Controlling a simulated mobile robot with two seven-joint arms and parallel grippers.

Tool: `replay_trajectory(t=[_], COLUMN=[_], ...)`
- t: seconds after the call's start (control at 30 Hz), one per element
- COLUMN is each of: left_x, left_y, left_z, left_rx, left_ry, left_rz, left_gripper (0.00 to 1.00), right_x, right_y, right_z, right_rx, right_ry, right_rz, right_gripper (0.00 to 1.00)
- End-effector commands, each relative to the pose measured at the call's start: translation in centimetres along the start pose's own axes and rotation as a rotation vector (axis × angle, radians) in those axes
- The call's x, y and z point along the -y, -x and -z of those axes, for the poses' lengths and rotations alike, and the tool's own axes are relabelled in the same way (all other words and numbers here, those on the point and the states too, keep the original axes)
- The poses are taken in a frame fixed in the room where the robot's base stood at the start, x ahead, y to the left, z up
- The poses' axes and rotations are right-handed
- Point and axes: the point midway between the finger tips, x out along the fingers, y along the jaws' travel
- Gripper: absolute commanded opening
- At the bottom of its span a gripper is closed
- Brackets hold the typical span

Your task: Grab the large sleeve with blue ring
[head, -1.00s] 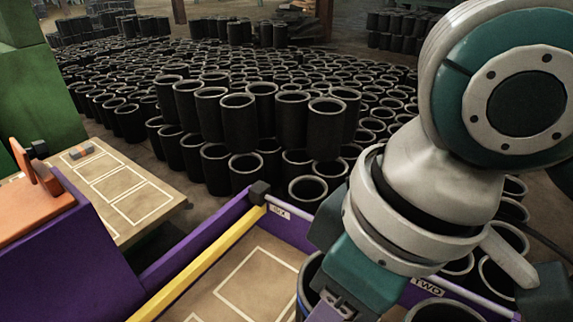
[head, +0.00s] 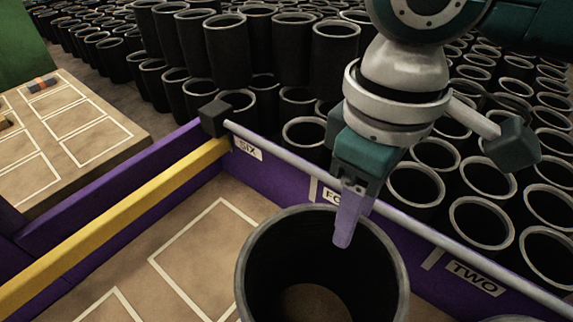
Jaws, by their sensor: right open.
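A large black sleeve (head: 252,285) with a grey rim stands upright on the tan floor of a purple-walled tray, its lower part cut off by the bottom edge of the head view. No blue ring shows on its visible part. My right gripper (head: 345,235) is open and points down at the sleeve's far rim. One purple finger shows in front of that rim, its tip over the dark opening. The other finger is hidden, and I cannot tell whether the finger touches the sleeve. My left gripper is not in view.
The purple tray wall (head: 290,180) with a grey rail and labels runs behind the sleeve. A yellow bar (head: 120,225) crosses at the left. Many black sleeves (head: 228,55) are stacked beyond. Another sleeve's rim (head: 508,319) peeks in at bottom right. Marked tray floor left of the sleeve is clear.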

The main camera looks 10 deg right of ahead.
Motion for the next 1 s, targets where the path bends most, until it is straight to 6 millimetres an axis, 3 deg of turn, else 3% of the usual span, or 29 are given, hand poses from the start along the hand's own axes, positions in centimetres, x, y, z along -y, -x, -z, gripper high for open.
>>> replay_trajectory(t=[0.3, 0.57, 1.0], left_x=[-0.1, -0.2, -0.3], left_y=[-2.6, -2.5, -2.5], left_z=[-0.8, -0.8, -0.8], left_rx=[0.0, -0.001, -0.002], left_ry=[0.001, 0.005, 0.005], left_rz=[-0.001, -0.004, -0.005], left_gripper=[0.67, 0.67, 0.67], right_x=[-0.1, -0.1, -0.1], right_y=[-4.7, -5.0, -5.0], right_z=[-0.7, -0.7, -0.7], right_rx=[0.003, 0.0, 0.0], right_ry=[0.0, 0.001, 0.001], right_rz=[-0.002, -0.002, -0.002], right_gripper=[0.45, 0.45, 0.0])
